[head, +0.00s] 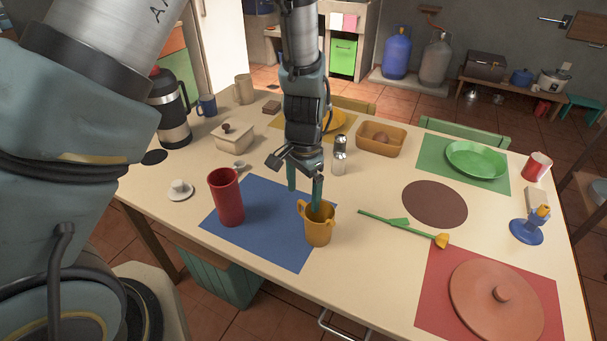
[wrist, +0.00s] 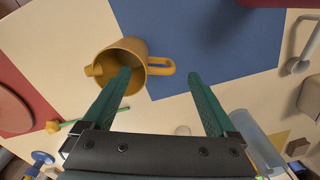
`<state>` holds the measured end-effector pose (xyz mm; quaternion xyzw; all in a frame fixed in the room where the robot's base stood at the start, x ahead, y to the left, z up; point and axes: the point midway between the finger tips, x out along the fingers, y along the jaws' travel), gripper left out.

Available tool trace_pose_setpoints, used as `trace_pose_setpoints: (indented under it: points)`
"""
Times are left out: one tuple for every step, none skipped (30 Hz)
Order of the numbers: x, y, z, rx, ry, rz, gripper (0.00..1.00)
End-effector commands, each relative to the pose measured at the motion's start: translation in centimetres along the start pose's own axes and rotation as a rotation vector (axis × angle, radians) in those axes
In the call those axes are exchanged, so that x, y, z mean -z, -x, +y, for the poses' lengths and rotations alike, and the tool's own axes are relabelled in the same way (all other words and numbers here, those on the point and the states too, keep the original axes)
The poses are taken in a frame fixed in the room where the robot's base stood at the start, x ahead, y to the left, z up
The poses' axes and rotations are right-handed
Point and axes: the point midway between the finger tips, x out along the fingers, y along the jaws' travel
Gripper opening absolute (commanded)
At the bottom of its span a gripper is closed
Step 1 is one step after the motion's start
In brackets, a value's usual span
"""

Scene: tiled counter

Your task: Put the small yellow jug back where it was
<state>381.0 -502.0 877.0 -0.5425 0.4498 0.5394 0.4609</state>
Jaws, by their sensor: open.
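The small yellow jug (head: 318,228) stands upright at the right edge of the blue mat (head: 268,248). In the wrist view the jug (wrist: 105,62) shows its open mouth, with its handle pointing right over the edge of the blue mat (wrist: 215,40). My gripper (head: 304,200) is open above the jug, pointing down. One finger overlaps the jug's mouth; the other is off to the side, beyond the handle. In the wrist view my gripper's fingers (wrist: 160,76) appear on either side of the handle. I cannot tell whether a finger touches the jug or how deep it reaches.
A tall red cup (head: 226,198) stands on the blue mat, left of the jug. A yellow flower with a green stem (head: 400,226) lies to the right. A dark round mat (head: 435,204) is bare. Salt and pepper shakers (head: 339,158) stand behind my gripper.

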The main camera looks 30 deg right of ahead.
Motion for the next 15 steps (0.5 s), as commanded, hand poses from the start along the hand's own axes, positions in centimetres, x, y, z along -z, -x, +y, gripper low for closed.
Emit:
trace_pose_setpoints:
  points:
    - [0.1, 0.9, 0.0, 0.002, -0.001, 0.005, 0.92]
    - [0.1, 1.5, 0.0, 0.001, -0.001, 0.005, 0.92]
    - [0.1, 2.3, 0.0, 0.002, -0.002, 0.005, 0.92]
    - [0.1, 2.8, 0.0, 0.001, -0.001, 0.004, 0.92]
    - [0.1, 3.4, 0.0, 0.001, 0.000, 0.005, 0.92]
    - [0.1, 4.0, 0.0, 0.001, -0.001, 0.004, 0.92]
    - [0.1, 4.5, 0.0, 0.001, -0.001, 0.004, 0.92]
    - [0.0, 4.9, 0.0, 0.001, 0.000, 0.003, 0.92]
    - [0.1, 5.5, 0.0, 0.001, 0.000, 0.004, 0.92]
    - [0.1, 5.8, 0.0, 0.001, -0.001, 0.002, 0.92]
    - [0.1, 6.2, 0.0, 0.001, -0.001, 0.002, 0.92]
    - [0.1, 6.5, 0.0, 0.001, -0.001, 0.002, 0.92]
    - [0.1, 6.8, 0.0, 0.000, 0.000, 0.002, 0.92]
    - [0.0, 6.9, 0.0, 0.000, 0.000, 0.000, 0.92]
    - [0.0, 7.1, 0.0, 0.000, 0.000, 0.000, 0.92]
